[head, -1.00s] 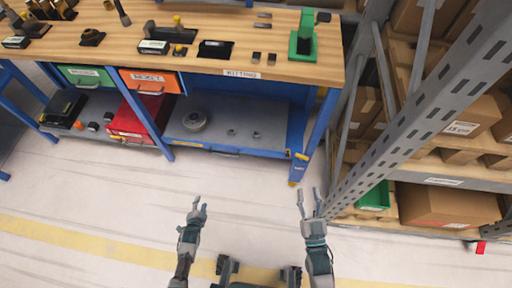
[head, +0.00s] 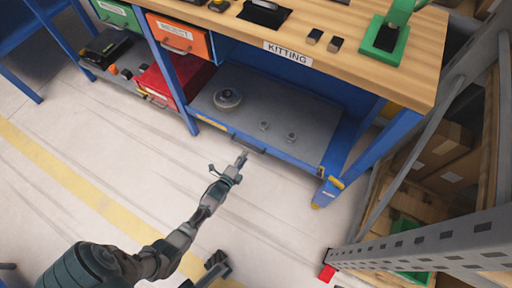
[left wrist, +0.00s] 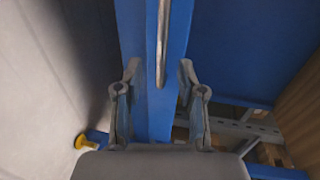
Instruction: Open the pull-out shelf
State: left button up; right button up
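The pull-out shelf (head: 300,112) is a grey deck with a blue front edge, low under the kitting bench, and it sits in line with the bench frame. Its handle (head: 248,146) is a thin grey bar on the front edge; the handle (left wrist: 161,45) runs lengthwise in the left wrist view. My left gripper (head: 242,158) is right at the handle in the head view. In the left wrist view its two fingers (left wrist: 158,85) are apart, one on each side of the handle, with gaps to it.
A round grey part (head: 227,98) and two small parts rest on the shelf. A red box (head: 168,82) stands to its left. The bench's blue leg (head: 345,160) and a storage rack stand right. The floor (head: 270,215) before the shelf is clear.

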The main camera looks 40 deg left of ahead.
aim_at(250, 149)
pick_arm(q)
jog(key=x, duration=0.2)
jog(key=b+x, duration=0.2)
jog(key=x, duration=0.1)
jog(key=shift+w+f, duration=0.25)
jog(key=shift+f, duration=0.1)
jog(key=shift+w+a+r, duration=0.1)
jog(key=shift+w+r, duration=0.15)
jog(key=shift+w, duration=0.2)
grip_shut()
jog(key=shift+s, duration=0.1)
